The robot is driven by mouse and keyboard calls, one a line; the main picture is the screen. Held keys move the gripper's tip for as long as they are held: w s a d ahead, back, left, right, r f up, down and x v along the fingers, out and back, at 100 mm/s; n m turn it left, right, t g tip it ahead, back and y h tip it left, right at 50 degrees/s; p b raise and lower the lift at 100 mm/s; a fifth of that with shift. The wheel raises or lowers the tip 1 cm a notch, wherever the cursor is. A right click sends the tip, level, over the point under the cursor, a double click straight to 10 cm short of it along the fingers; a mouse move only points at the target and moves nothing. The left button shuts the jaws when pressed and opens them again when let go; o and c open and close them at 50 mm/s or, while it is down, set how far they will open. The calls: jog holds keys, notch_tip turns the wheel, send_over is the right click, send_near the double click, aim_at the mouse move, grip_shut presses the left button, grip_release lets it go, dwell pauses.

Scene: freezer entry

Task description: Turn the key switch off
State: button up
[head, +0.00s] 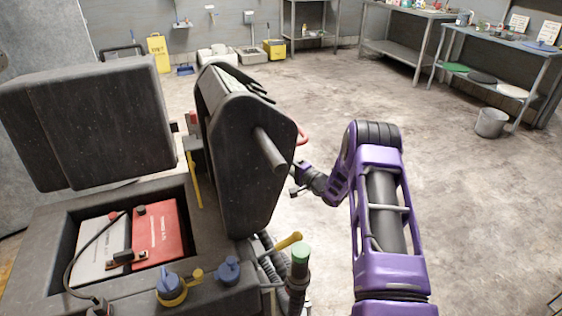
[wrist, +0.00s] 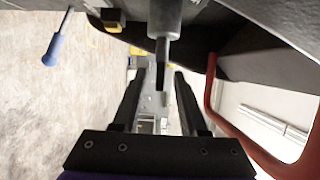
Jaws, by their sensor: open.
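The machine's dark console (head: 240,150) stands left of my purple arm in the head view. My gripper (head: 296,191) is beside the console's right side, below a red loop handle (head: 303,135). In the wrist view my gripper (wrist: 160,72) is open, with a gap between its two dark fingers. A grey cylinder (wrist: 166,14) with a narrow dark stem (wrist: 162,50) points toward that gap. It may be the key switch, but I cannot tell for certain. The stem appears near the fingertips and not gripped; contact is unclear. The head view does not clearly show the key switch.
The red loop handle (wrist: 213,90) passes close to the right finger in the wrist view. A blue-handled lever (wrist: 54,48) hangs at upper left. A grey bar (head: 269,149) sticks out from the console. Open floor (head: 460,190) lies to the right, with workbenches (head: 495,60) behind.

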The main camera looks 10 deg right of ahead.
grip_shut()
jog(key=shift+f, duration=0.1)
dwell(0.3)
jog(key=n+t+y, duration=0.1)
jog(key=f+t+y, duration=0.1)
jog(key=shift+n+t+y, duration=0.3)
jog(key=shift+n+t, duration=0.1)
jog(key=shift+w+f+n+t+y, duration=0.1)
jog(key=shift+w+n+t+y, duration=0.1)
jog(key=shift+n+t+y, duration=0.7)
jog(key=shift+w+f+n+y, duration=0.1)
jog(key=shift+n+y, duration=1)
jog(key=shift+y, duration=0.5)
grip_release()
jog(key=shift+f, duration=0.15)
